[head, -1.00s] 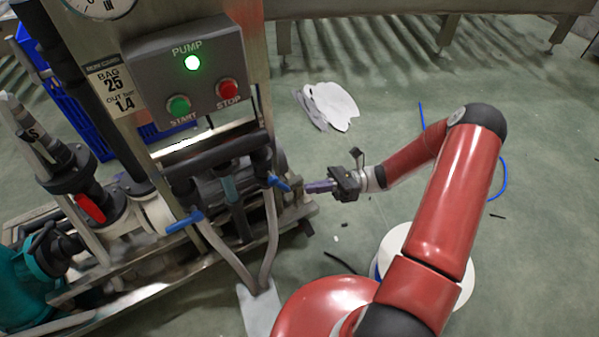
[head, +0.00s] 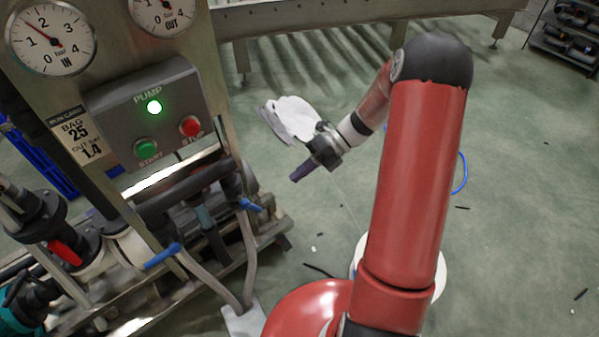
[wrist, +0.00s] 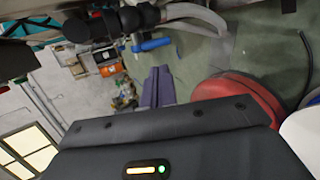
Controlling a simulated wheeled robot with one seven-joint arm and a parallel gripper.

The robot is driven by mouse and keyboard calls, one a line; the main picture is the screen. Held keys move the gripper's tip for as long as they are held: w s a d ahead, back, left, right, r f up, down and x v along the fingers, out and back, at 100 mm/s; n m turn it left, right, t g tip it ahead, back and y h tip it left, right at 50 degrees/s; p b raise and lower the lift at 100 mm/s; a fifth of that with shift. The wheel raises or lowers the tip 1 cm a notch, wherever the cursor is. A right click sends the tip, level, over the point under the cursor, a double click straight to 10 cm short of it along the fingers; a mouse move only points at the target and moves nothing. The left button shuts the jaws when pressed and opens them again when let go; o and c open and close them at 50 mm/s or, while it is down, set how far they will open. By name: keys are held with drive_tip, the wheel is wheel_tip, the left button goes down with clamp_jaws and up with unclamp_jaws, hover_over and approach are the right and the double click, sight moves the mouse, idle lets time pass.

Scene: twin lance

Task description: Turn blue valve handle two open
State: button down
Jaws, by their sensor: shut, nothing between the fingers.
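Two blue valve handles show on the pump skid in the head view. The right blue handle (head: 250,204) points right and slightly down from its valve, above a grey hose. The left blue handle (head: 162,256) slants up to the right. No label tells which is number two. My gripper (head: 297,175) is shut and empty, its purple fingers up and to the right of the right handle, apart from it. In the wrist view my closed fingers (wrist: 158,88) point towards the skid. One blue handle (wrist: 151,45) shows just beyond their tips; I cannot tell which one.
The pump box (head: 148,112) has a lit green lamp, a green START and a red STOP button. A red-handled valve (head: 65,252) is at left. Grey hoses (head: 248,262) hang below the blue handles. White sheets (head: 290,118) lie on open green floor behind my gripper.

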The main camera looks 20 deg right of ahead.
sight(261, 210)
drive_tip(key=x, duration=1.1)
drive_tip(key=shift+b, duration=0.4)
drive_tip(key=shift+s+a+f+g+y+p, duration=0.1)
drive_tip(key=shift+f+g+y+p, duration=0.2)
drive_tip(key=shift+y+p, duration=0.35)
drive_tip(key=shift+s+a+f+m+y+p, duration=0.1)
drive_tip(key=shift+a+f+m+y+p, duration=0.15)
drive_tip(key=shift+y, duration=0.35)
drive_tip(key=shift+s+a+f+m+y+p, duration=0.1)
drive_tip(key=shift+f+y+p, duration=0.2)
drive_tip(key=shift+y, duration=0.25)
drive_tip(key=shift+s+a+f+g+y, duration=0.1)
drive_tip(key=shift+a+f+g+y, duration=0.2)
drive_tip(key=shift+y, duration=0.3)
drive_tip(key=shift+a+f+g+y, duration=0.2)
drive_tip(key=shift+g+y, duration=0.1)
drive_tip(key=shift+y, duration=0.3)
